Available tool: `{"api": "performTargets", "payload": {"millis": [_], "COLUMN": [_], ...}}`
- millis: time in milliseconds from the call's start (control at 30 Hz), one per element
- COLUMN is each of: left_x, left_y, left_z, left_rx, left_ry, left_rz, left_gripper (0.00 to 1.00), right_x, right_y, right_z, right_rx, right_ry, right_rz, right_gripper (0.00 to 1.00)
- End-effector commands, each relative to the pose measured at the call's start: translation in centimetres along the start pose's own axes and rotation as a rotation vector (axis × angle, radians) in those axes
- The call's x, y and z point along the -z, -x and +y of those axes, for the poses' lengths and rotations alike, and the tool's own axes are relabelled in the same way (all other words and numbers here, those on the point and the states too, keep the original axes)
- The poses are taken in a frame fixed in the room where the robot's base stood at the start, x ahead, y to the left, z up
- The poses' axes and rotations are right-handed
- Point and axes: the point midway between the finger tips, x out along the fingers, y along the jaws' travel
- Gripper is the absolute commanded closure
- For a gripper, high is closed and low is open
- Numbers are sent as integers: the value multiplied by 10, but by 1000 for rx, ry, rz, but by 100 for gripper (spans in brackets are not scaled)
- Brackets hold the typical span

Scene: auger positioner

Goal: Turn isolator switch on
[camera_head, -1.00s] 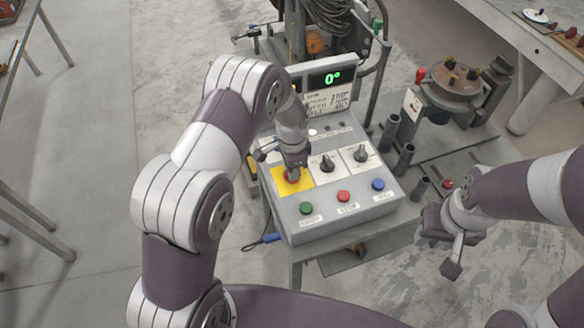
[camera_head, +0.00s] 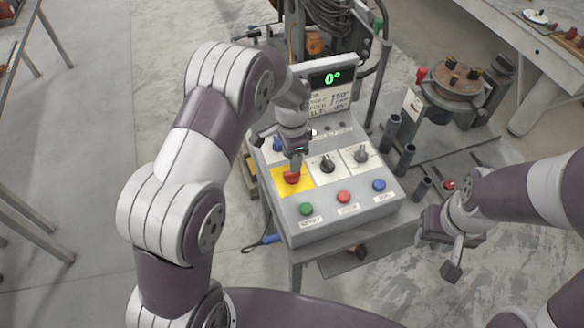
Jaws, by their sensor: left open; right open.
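The isolator switch is a red rotary knob (camera_head: 292,178) on a yellow plate (camera_head: 305,188), at the left of the sloped grey control box. My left gripper (camera_head: 295,166) comes down over the knob from above and is open. Its fingers are at the knob's top and hide part of it; whether they touch it I cannot tell. The knob's exact angle is not clear. My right gripper (camera_head: 448,250) is open and empty, off to the right of the control box (camera_head: 330,226).
Two black selector knobs (camera_head: 327,163) sit right of the yellow plate. Green (camera_head: 306,209), red (camera_head: 344,197) and blue (camera_head: 379,185) buttons line the front. Grey upright tubes (camera_head: 404,158) and a round positioner table (camera_head: 457,80) are at right.

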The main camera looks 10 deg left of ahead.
Motion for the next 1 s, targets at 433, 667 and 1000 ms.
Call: {"api": "performTargets", "payload": {"millis": [433,667,1000], "left_x": [0,0,2], "left_y": [75,75,70], "left_z": [0,0,-2], "left_rx": [0,-1,21], "left_ry": [-1,-1,142], "left_rz": [0,-1,20], "left_gripper": [57,57,57], "right_x": [-2,-2,-2], "right_y": [-13,-13,-13], "right_z": [0,0,0], "right_rx": [0,0,0], "right_ry": [0,0,0], "right_rz": [0,0,0], "right_gripper": [57,57,57]}}
